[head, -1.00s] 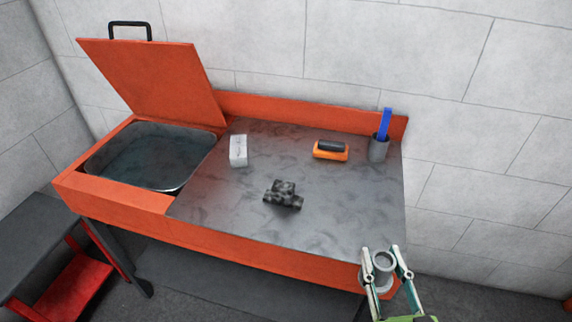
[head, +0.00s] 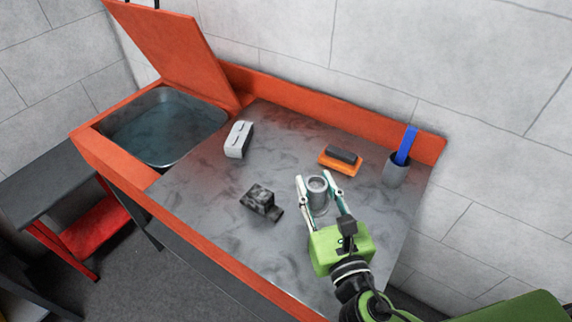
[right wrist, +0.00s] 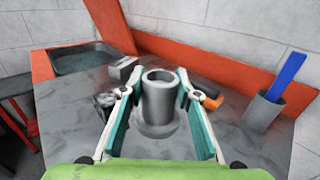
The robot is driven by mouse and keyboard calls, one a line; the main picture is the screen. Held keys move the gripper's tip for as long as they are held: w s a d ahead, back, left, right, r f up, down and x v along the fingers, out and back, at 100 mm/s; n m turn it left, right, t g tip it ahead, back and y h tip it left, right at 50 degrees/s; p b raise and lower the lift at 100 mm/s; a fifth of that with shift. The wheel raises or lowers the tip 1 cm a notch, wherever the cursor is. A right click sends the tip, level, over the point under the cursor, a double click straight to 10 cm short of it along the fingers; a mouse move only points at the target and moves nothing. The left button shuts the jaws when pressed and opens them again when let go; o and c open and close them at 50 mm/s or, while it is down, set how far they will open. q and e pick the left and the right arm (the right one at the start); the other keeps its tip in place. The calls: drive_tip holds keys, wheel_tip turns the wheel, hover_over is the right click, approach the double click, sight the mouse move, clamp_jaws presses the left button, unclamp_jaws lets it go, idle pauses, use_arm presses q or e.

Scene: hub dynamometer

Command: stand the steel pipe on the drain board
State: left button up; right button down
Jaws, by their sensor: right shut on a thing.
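The steel pipe (head: 318,193) is a short grey hollow cylinder with a wider foot. It stands upright between the fingers of my right gripper (head: 317,178), which is shut on it. In the right wrist view the pipe (right wrist: 158,103) shows its open top and its wide foot at the bottom. The drain board (head: 215,190) is the grey, smudged metal top right of the basin. The pipe is over its right part; I cannot tell whether its foot touches the board. My left gripper is not in view.
A dark mottled fitting (head: 260,200) lies left of the pipe. A white-grey block (head: 238,140) is farther back. An orange brush (head: 340,161) lies behind the pipe, and a grey cup (head: 396,171) with a blue tool is right of it. A water basin (head: 165,130) is at left.

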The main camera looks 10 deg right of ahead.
drive_tip(key=w+a+r+n+y, duration=0.25)
drive_tip(key=w+a+r, duration=0.25)
drive_tip(key=w+a, duration=0.35)
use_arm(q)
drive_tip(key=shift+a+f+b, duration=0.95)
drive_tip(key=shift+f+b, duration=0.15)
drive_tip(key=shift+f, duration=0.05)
use_arm(e)
drive_tip(key=shift+m+y, duration=0.25)
drive_tip(key=shift+w+d+f, duration=1.1)
drive_tip(key=shift+w+f, duration=0.8)
drive_tip(key=shift+f, duration=0.3)
drive_tip(key=shift+w+d+f, duration=1.1)
drive_tip(key=shift+w+f, duration=0.75)
drive_tip(key=shift+f, duration=0.3)
drive_tip(key=shift+w+d+f, duration=1.1)
drive_tip(key=shift+w+f, duration=0.8)
drive_tip(key=shift+f, duration=0.3)
drive_tip(key=shift+f, duration=0.15)
drive_tip(key=c, duration=1.5)
unclamp_jaws()
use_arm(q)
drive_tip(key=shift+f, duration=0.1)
